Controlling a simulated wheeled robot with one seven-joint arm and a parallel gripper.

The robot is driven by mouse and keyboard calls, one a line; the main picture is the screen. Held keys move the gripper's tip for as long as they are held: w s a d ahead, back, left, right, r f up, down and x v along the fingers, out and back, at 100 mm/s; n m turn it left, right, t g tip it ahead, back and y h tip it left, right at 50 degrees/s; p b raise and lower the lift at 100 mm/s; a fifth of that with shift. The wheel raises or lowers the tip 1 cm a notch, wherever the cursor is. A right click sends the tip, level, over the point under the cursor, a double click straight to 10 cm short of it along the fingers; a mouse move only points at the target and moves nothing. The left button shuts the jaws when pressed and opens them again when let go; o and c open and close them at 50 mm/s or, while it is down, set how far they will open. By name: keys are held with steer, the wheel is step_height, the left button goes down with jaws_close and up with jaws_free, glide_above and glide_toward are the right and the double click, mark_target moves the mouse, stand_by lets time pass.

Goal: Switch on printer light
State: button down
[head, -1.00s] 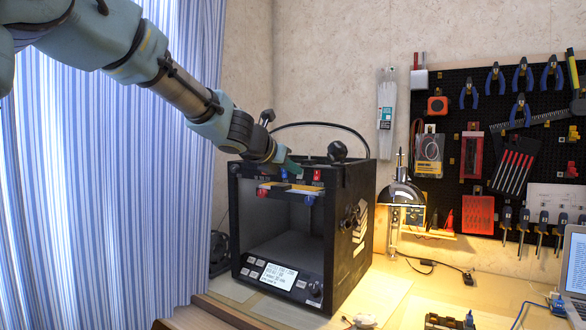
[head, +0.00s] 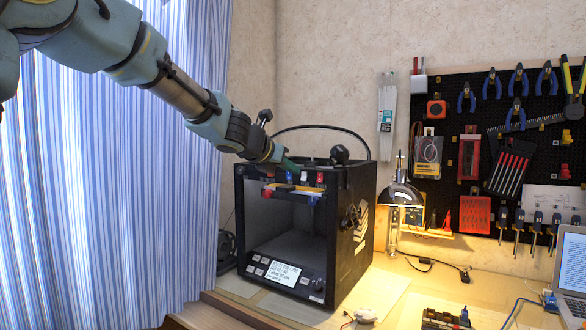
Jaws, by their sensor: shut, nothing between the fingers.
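The black box-shaped 3D printer (head: 364,225) stands on the bench, with an open front and a lit screen (head: 282,273) on its lower front panel. Small coloured switches (head: 304,177) sit along its top front edge, red and blue among them. The chamber behind the opening looks grey and unlit. My gripper (head: 293,164) reaches in from the upper left to the printer's top front edge, close to the switches. Its fingers are small here and look shut and empty. I cannot tell whether they touch a switch.
A lit desk lamp (head: 402,192) stands right of the printer. A pegboard (head: 445,100) of pliers and tools hangs on the right wall. A laptop (head: 572,262) is at the right edge. A striped curtain (head: 110,190) hangs at left. Small electronics (head: 445,318) lie at the bench front.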

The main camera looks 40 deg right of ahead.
steer(key=s+a+r+p, duration=0.2)
steer(key=a+r, duration=0.5)
steer(key=shift+a, duration=0.35)
stand_by(0.4)
steer(key=w+a+f+m+y, duration=0.4)
steer(key=a+f+m, duration=0.2)
steer(key=a+f, duration=0.55)
steer(key=w+a+f+m+y, duration=0.4)
steer(key=a+f, duration=0.5)
steer(key=a, duration=0.6)
steer(key=s+a+f+m+g+y, duration=0.1)
steer(key=s+a+f+m, duration=0.4)
steer(key=a, duration=0.7)
steer(key=s+a+f+m+y, duration=0.3)
steer(key=s+a+f+m, duration=0.2)
steer(key=a, duration=0.8)
steer(key=shift+s+f+m+g+y, duration=0.15)
steer(key=shift+f+m+g+y, duration=0.2)
steer(key=shift+m, duration=0.75)
steer(key=shift+d, duration=0.15)
